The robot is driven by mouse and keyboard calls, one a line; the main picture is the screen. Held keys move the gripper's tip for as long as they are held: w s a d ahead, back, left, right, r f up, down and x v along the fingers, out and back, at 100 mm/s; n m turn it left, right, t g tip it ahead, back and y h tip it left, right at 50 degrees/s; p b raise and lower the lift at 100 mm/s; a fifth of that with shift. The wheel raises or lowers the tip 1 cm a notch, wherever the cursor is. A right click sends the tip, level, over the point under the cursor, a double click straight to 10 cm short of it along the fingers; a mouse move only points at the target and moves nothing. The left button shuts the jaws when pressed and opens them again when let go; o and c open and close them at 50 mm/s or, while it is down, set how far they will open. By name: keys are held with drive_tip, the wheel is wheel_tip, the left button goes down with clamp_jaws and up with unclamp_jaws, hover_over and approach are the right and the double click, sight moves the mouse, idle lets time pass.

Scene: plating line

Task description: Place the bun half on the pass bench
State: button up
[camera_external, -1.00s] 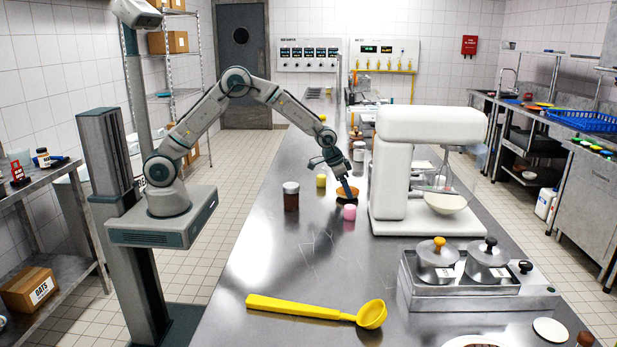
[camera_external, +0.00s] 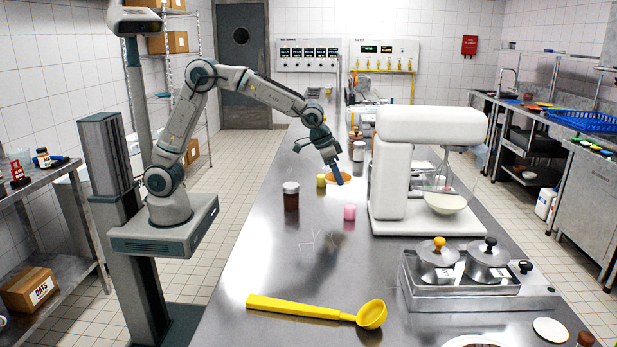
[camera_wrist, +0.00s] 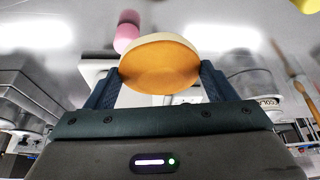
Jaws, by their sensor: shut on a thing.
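The bun half (camera_wrist: 160,66) is a round disc with a tan-orange face and a paler rim. In the wrist view it sits between the two blue fingers of my gripper (camera_wrist: 158,82), which is shut on it. In the external view my gripper (camera_external: 338,177) is over the steel bench (camera_external: 270,245), with the orange bun half (camera_external: 325,178) showing behind the fingers. It appears held above the bench top; the exact height is hard to tell.
A pink cup (camera_external: 350,212), a yellow cup (camera_external: 321,181) and a brown jar (camera_external: 291,196) stand near my gripper. A white mixer (camera_external: 392,185) stands to the right. A yellow ladle (camera_external: 300,308) lies in front.

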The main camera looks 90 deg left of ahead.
drive_tip(key=s+d+m+g+h+b, duration=0.15)
drive_tip(key=s+d+m, duration=0.3)
drive_tip(key=d, duration=0.85)
drive_tip(key=s+d+m+h+b, duration=0.15)
drive_tip(key=s+d+m, duration=0.35)
drive_tip(key=d, duration=0.9)
drive_tip(key=s+d+m+g+h+b, duration=0.15)
drive_tip(key=s+d+m, duration=0.35)
drive_tip(key=d, duration=0.8)
drive_tip(key=p, duration=0.3)
hover_over(324, 276)
drive_tip(key=a, duration=0.1)
drive_tip(key=shift+m, duration=0.45)
wheel_tip(324, 276, down, 7)
drive_tip(key=shift+s+a+r, duration=0.1)
drive_tip(key=shift+s+a, duration=0.05)
drive_tip(key=shift+f, duration=2)
drive_tip(key=shift+f, duration=0.15)
drive_tip(key=o, duration=0.9)
drive_tip(key=shift+o, duration=0.2)
